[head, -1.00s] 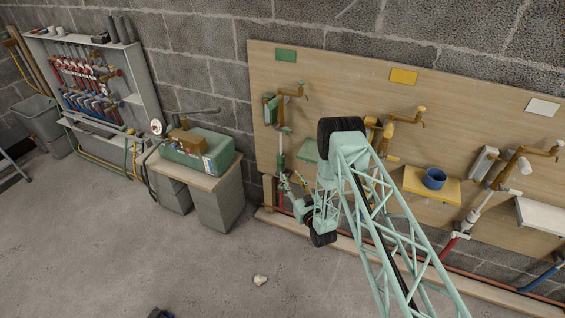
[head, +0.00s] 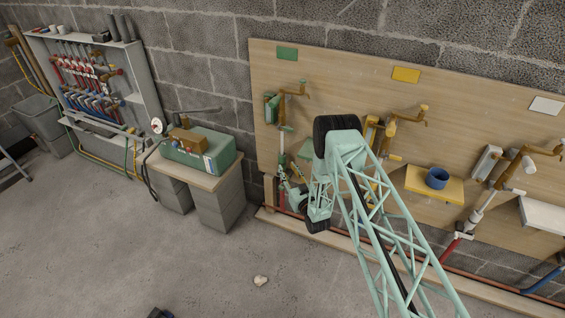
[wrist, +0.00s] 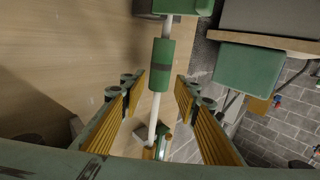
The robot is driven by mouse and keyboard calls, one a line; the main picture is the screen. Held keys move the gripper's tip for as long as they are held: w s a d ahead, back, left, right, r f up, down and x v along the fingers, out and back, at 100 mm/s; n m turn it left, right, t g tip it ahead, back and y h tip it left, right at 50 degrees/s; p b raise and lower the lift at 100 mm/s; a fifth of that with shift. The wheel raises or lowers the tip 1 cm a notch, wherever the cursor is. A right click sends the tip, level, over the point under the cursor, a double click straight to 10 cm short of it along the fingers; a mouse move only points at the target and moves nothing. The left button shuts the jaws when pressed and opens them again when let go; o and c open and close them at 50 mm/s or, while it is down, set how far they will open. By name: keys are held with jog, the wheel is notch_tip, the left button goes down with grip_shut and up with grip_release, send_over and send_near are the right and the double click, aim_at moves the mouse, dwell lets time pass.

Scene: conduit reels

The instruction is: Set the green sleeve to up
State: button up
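That view is roughly upside down, with the bench hanging from the top. A green block (wrist: 174,5) lies at the rod's end at the top of the picture. My gripper (wrist: 160,92) is open, with its yellow-padded fingers on either side of the rod line and clear gaps to the sleeve. In the head view my gripper (head: 291,182) is at the lower left of the board, partly hidden by my arm; the sleeve is too small to make out surely.
The plywood board (head: 340,75) also carries a yellow plate (head: 406,75) and a white plate (head: 546,105) above other pipe fittings. A bench with a green case (head: 198,155) stands left of it. The floor in front is mostly clear.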

aim_at(284, 161)
jog(key=shift+b+x, duration=0.85)
jog(key=shift+x, duration=2.85)
jog(key=shift+c, duration=0.3)
jog(key=c, duration=0.9)
